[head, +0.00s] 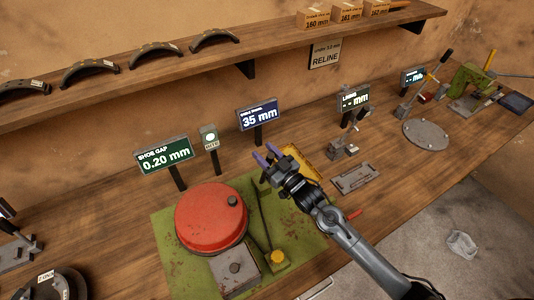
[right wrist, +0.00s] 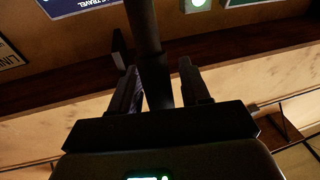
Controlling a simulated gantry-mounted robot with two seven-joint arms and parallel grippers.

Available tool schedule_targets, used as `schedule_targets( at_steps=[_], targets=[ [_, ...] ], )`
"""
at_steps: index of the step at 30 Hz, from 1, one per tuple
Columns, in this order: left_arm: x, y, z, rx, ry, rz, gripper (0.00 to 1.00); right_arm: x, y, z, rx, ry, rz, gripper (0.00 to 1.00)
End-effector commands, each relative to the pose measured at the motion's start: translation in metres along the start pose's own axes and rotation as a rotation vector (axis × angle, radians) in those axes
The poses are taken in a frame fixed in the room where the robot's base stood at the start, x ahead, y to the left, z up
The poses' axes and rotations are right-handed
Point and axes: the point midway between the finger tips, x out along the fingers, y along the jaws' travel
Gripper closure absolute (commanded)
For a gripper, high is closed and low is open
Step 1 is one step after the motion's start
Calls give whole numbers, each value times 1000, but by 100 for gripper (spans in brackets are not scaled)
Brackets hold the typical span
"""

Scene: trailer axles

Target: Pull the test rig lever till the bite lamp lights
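The test rig stands on a green plate (head: 312,240) with a red drum (head: 208,215). Its thin dark lever (head: 265,222) rises from near a yellow knob (head: 278,256) toward my right gripper (head: 266,154). The fingertips stand apart in the head view. In the right wrist view a dark rod (right wrist: 152,50), apparently the lever, stands between the fingers; whether both touch it is unclear. The bite lamp (head: 210,138) glows bright pale green, also in the right wrist view (right wrist: 198,3). The travel display (head: 259,115) reads 35 mm. My left gripper is out of view.
The shoe gap display (head: 164,154) reads 0.20 mm. A yellow object (head: 301,164) lies behind my right gripper, and a grey plate (head: 355,178) to its right. A shelf (head: 215,60) with brake shoes and boxes runs above the bench.

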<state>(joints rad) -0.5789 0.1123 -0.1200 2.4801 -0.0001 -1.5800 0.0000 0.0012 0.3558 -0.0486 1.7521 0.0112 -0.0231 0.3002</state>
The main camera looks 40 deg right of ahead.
Motion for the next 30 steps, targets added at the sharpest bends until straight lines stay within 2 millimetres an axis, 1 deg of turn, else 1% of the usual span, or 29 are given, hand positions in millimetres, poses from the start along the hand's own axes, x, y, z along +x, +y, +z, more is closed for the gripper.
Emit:
schedule_targets(
  at_steps=[9, 14, 17, 24, 30],
  targets=[
    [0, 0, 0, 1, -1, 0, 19, -1, 0, 0, 0, 0, 0, 49],
    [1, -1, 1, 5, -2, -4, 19, -9, 0, 1, 0, -1, 0, 49],
    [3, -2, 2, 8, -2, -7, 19, -22, 0, 2, 0, -2, 0, 49],
    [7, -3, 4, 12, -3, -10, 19, -62, 0, 2, 0, -3, -1, 49],
    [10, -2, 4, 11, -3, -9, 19, -90, 0, 2, 0, -3, -1, 49]
  ],
)
